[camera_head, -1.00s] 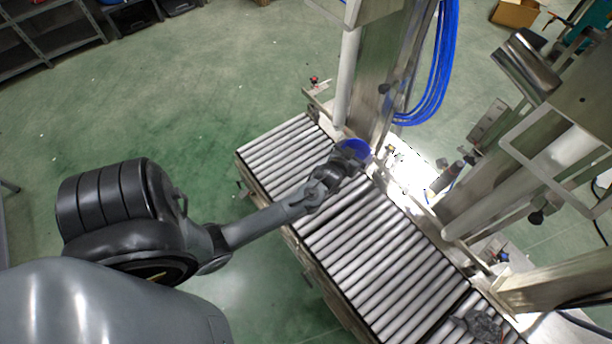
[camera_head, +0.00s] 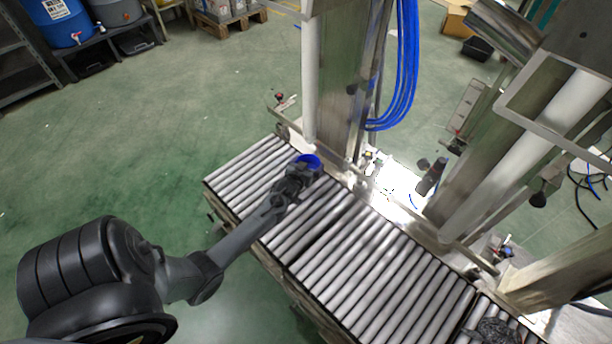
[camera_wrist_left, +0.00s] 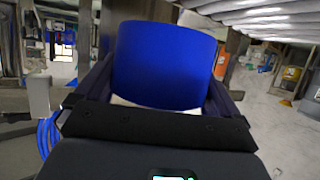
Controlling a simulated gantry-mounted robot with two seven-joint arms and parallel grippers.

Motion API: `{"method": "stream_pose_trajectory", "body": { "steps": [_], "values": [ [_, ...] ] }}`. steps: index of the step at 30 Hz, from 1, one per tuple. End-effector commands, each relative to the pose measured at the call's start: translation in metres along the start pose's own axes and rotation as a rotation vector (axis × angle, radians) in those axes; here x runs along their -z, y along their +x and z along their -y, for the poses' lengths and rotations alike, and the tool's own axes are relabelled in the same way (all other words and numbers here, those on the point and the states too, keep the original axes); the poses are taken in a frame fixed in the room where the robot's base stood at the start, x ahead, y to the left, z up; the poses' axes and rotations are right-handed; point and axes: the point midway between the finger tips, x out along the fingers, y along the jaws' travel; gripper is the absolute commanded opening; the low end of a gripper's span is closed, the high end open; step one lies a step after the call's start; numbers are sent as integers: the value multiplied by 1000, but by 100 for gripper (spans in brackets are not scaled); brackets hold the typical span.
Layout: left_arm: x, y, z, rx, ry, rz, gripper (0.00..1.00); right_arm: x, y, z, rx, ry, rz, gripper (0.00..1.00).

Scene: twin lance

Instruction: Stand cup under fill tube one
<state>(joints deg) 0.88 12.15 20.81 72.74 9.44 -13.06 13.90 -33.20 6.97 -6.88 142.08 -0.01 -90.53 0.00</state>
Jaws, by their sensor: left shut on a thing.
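A blue cup (camera_head: 308,161) is at the far side of the roller conveyor, just below the lower end of a white vertical tube (camera_head: 310,85) in the head view. Whether the cup touches the rollers or is exactly under the tube I cannot tell. My left gripper (camera_head: 301,170) is shut on the cup. In the left wrist view the cup (camera_wrist_left: 165,65) fills the space between the fingers. A second white tube (camera_head: 505,150) stands to the right. No number shows on either tube.
The roller conveyor (camera_head: 365,265) runs from upper left to lower right, mostly clear.

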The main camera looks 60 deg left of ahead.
Motion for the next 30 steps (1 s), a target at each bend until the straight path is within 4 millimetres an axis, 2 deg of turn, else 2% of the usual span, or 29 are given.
{"method": "stream_pose_trajectory", "body": {
  "steps": [1,3,10,19,30],
  "values": [
    [-5,8,4,0,1,-1,66,-3,8,0,0,1,0,66],
    [-5,14,7,1,0,-1,66,-4,11,1,1,1,0,66],
    [-8,20,10,0,-1,0,66,-5,16,1,2,3,0,66],
    [-40,33,10,0,0,0,66,-14,42,2,2,3,0,66],
    [-41,33,10,0,0,-1,66,-14,42,2,2,3,0,66]
  ]
}}
